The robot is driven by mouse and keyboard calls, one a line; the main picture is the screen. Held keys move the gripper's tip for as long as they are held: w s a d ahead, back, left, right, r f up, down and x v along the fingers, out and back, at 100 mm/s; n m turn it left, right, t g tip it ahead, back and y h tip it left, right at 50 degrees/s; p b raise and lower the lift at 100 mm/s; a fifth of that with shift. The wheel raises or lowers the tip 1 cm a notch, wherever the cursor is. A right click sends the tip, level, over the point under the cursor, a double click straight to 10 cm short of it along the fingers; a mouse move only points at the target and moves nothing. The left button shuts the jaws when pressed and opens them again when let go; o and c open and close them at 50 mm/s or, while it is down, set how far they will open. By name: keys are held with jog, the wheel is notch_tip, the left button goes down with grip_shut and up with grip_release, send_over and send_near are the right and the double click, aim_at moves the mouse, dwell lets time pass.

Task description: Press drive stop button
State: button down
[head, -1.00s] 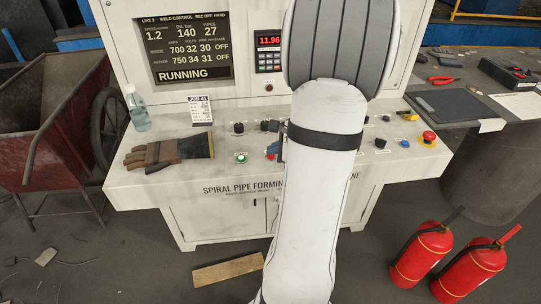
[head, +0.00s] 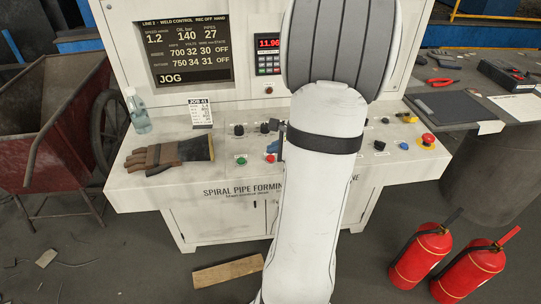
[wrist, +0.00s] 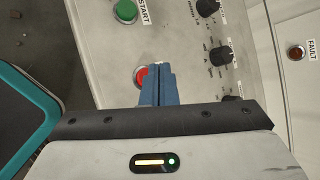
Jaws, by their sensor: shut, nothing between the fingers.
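The red drive stop button (wrist: 140,77) shows in the wrist view beside the blue fingertips of my gripper (wrist: 159,68), which cover its right side. The fingers are shut and empty. I cannot tell whether they touch the button. In the head view the red button (head: 270,158) shows at the left of my arm, which hides most of the gripper. The green START button (head: 241,161) is left of it and looks unlit; it also shows in the wrist view (wrist: 125,11). The console screen (head: 187,53) reads JOG.
Brown gloves (head: 165,155) and a job card (head: 200,113) lie or stand at the left. A red emergency button (head: 428,139) is at the right end. Red fire extinguishers (head: 420,256) stand at the lower right.

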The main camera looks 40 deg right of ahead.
notch_tip(320, 180, up, 5)
jog(key=p, duration=0.3)
jog(key=shift+p, duration=0.35)
dwell(0.8)
jog(key=s+a+r+n+g+y, duration=0.1)
jog(key=a+r+n+g, duration=0.1)
jog(key=a+n, duration=0.5)
jog(key=a+r+n+g+y, duration=0.15)
jog(key=a+n, duration=0.25)
jog(key=a, duration=0.7)
jog(key=s+a+r+n+g+h, duration=0.3)
jog(key=s+a+n, duration=0.6)
jog(key=n, duration=0.5)
jog(key=shift+s+r+h, duration=0.45)
jog(key=shift+s+h, duration=0.1)
jog(key=shift+s, duration=0.7)
